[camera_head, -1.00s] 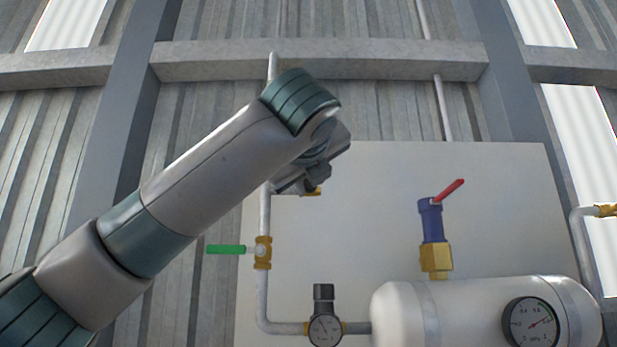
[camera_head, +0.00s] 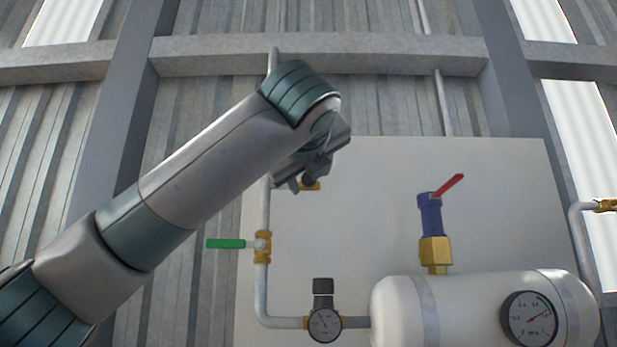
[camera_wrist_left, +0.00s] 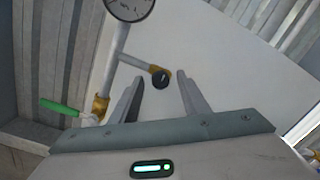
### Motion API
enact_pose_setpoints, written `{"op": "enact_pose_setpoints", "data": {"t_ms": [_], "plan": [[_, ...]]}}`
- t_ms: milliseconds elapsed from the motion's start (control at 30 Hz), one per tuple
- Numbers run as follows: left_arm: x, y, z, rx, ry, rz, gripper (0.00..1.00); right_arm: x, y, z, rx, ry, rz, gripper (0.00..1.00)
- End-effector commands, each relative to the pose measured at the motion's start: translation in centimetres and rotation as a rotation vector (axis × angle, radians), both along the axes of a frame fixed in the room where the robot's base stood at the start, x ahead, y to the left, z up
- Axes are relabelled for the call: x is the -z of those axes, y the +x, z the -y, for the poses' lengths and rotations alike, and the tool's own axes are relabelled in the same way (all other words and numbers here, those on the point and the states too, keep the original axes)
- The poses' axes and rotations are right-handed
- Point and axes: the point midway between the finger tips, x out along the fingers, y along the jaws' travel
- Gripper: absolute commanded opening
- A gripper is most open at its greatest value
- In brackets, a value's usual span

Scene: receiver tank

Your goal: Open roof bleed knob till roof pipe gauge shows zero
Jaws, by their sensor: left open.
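The roof bleed knob (camera_wrist_left: 161,79) is a small dark knob on a brass fitting at the end of a short side pipe. In the left wrist view it appears between the two fingertips of my open left gripper (camera_wrist_left: 160,84); I cannot tell whether they touch it. A round gauge (camera_wrist_left: 130,7) sits on the pipe above, cut off by the top edge, its reading not legible. In the head view my left gripper (camera_head: 303,172) covers the knob and only part of the brass fitting (camera_head: 312,186) shows. The right gripper is not in view.
A green-handled valve (camera_head: 228,244) sits on the pipe below left of the gripper. A black-capped regulator with a dial (camera_head: 324,323), a white tank (camera_head: 400,312) with a gauge (camera_head: 529,319) and a red-lever valve (camera_head: 431,215) stand lower right. The white panel (camera_head: 380,200) between is clear.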

Motion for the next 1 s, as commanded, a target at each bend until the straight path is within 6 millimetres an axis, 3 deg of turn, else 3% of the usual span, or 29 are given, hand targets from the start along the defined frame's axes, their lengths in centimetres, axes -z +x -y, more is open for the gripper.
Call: {"op": "enact_pose_setpoints", "data": {"t_ms": [267,800,1000], "plan": [[0.5,-3.0,0.0,0.002,0.000,0.002,0.42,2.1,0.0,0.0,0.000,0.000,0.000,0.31],[0.8,-13.5,-0.3,0.001,0.002,0.002,0.42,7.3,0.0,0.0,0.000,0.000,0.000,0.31],[0.7,-16.1,-0.5,0.000,0.001,0.000,0.42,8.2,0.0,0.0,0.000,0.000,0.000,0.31]]}}
